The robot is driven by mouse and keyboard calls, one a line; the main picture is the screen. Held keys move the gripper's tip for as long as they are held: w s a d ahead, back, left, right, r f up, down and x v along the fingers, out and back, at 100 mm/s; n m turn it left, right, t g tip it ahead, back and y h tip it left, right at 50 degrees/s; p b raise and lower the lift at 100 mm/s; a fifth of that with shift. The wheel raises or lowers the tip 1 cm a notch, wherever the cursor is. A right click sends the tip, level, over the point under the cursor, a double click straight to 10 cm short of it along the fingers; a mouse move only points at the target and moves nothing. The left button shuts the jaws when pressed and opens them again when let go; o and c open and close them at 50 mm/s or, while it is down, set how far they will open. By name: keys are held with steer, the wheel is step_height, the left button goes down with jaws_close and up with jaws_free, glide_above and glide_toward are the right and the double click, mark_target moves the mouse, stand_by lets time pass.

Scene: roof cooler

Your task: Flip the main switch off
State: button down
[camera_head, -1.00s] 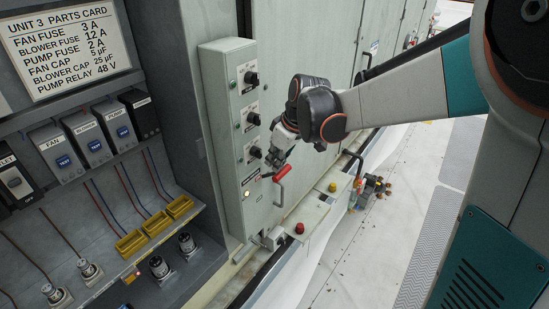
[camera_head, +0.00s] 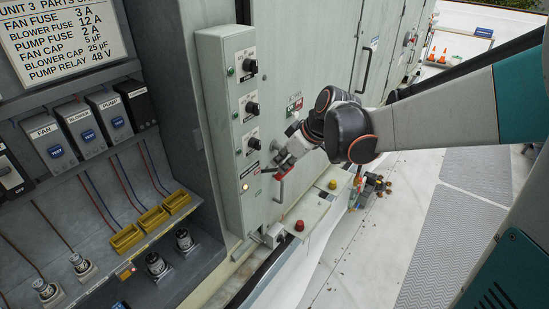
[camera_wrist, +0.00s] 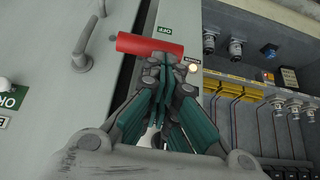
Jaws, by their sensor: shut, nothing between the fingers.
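The main switch has a red grip (camera_head: 279,174) on a grey lever, low on the side of the grey control box (camera_head: 229,215). In the wrist view the red grip (camera_wrist: 150,45) lies crosswise just beyond my fingertips, near a green OFF label (camera_wrist: 164,31) that appears upside down. My gripper (camera_head: 280,164) is shut and empty, with its tips close to the grip. In the wrist view the gripper (camera_wrist: 163,64) overlaps the grip's lower edge; I cannot tell whether they touch. My gripper partly hides the lever in the head view.
A small lamp (camera_head: 244,187) glows on the box front, below several black knobs (camera_head: 251,108). A shelf with a red button (camera_head: 299,226) sticks out below the switch. An open cabinet with relays (camera_head: 91,124) stands left. The walkway (camera_head: 400,230) at right is mostly clear.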

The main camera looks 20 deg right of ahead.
step_height(320, 180, down, 21)
steer(key=s+d+t+y+b, duration=0.1)
steer(key=t+y+b, duration=0.4)
steer(key=b, duration=2.3)
steer(key=shift+s+d+t+y, duration=0.4)
steer(key=shift+s+t, duration=0.3)
steer(key=shift+t, duration=0.8)
